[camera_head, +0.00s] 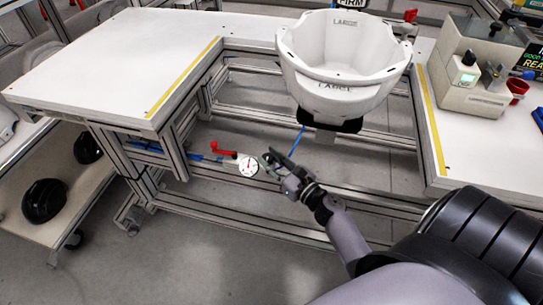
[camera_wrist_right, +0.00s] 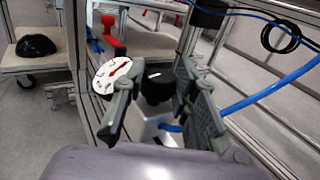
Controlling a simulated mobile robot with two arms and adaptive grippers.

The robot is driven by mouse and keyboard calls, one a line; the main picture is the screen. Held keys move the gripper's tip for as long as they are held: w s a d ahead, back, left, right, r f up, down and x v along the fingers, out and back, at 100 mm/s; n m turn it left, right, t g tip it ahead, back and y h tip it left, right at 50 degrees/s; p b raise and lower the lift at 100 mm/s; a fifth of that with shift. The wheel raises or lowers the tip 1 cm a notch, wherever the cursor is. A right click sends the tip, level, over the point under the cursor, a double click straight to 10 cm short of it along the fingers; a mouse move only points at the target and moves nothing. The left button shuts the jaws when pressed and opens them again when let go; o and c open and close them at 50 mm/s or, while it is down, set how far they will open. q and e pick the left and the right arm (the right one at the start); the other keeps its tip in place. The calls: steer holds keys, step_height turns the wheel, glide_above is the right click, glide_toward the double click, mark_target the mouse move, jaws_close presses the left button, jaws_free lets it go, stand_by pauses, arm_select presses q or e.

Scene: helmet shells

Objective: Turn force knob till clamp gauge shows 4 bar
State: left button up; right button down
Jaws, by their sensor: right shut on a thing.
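The clamp gauge (camera_head: 248,166) is a small round white dial with a red needle, low on the frame between the benches. It also shows in the wrist view (camera_wrist_right: 108,76), partly covered by a finger; its numbers are too small to read. The force knob (camera_wrist_right: 157,82) is black with a white mark on top, above a white body. My right gripper (camera_head: 272,160) is at the knob, just right of the gauge, and its fingers (camera_wrist_right: 158,100) are shut on the knob from both sides. In the head view the knob is hidden by the gripper. My left gripper is not in view.
A red lever (camera_head: 222,150) sits left of the gauge. A blue hose (camera_wrist_right: 270,90) runs right of the knob. A large white helmet shell (camera_head: 340,65) stands above and behind. White benches (camera_head: 120,60) flank the gap. Black helmets (camera_head: 45,200) lie at lower left.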

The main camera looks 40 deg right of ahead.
steer(key=shift+a+m+h, duration=0.2)
steer(key=shift+m+h, duration=0.4)
steer(key=shift+h, duration=0.3)
steer(key=shift+m+h, duration=0.4)
steer(key=shift+h, duration=0.4)
steer(key=c, duration=1.2)
jaws_free()
steer(key=shift+c, duration=0.2)
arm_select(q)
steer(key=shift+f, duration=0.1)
